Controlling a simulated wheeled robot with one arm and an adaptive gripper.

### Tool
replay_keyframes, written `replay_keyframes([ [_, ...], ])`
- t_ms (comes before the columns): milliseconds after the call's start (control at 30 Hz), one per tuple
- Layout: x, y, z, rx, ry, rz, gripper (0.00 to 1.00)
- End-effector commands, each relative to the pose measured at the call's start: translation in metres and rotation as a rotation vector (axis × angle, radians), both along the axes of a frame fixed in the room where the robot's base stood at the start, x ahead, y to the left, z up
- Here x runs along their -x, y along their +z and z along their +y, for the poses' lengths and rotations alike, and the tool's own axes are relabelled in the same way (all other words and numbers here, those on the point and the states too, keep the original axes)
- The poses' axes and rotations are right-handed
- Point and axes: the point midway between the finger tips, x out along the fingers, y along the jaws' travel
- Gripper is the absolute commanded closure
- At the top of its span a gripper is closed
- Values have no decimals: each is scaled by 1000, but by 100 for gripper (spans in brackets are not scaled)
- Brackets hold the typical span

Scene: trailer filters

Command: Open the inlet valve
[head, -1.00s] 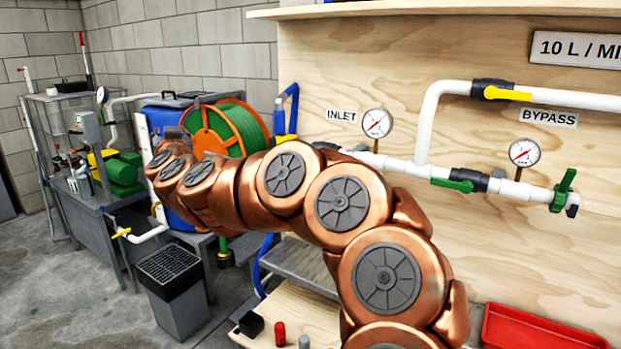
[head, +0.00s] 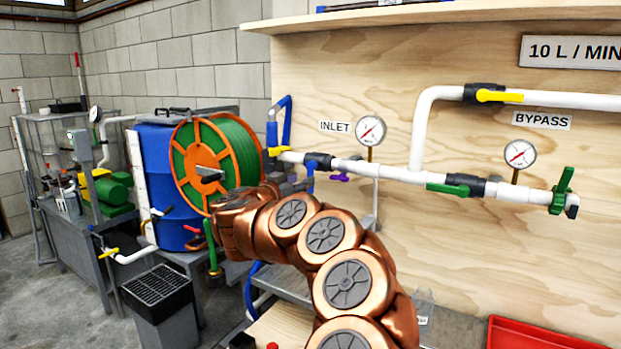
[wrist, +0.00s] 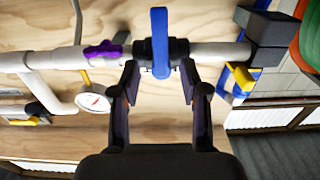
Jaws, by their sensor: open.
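The inlet valve is a black body (head: 319,161) on the white pipe near the INLET label (head: 335,127). Its blue lever (head: 311,179) points down from the pipe in the head view. In the wrist view the blue lever (wrist: 160,42) stands upright in front of the black valve body. My gripper (wrist: 160,75) is open, its dark fingers on either side of the lever's lower end. I cannot tell whether either finger touches it. In the head view my gripper is small and partly hidden by my arm, just left of the lever.
A purple handle (head: 339,178) sits on the pipe close by. A pressure gauge (head: 370,131) stands above it. An orange-green hose reel (head: 217,163) stands beyond. The plywood panel backs the pipe.

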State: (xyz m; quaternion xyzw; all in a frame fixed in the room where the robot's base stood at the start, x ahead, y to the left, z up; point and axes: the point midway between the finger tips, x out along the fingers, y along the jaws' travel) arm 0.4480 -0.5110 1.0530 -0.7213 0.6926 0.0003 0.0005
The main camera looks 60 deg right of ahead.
Motion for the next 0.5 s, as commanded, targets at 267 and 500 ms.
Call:
replay_keyframes([
  [267,-1,-1,-36,2,-3,1,55],
  [500,-2,0,-56,2,0,-1,55],
])
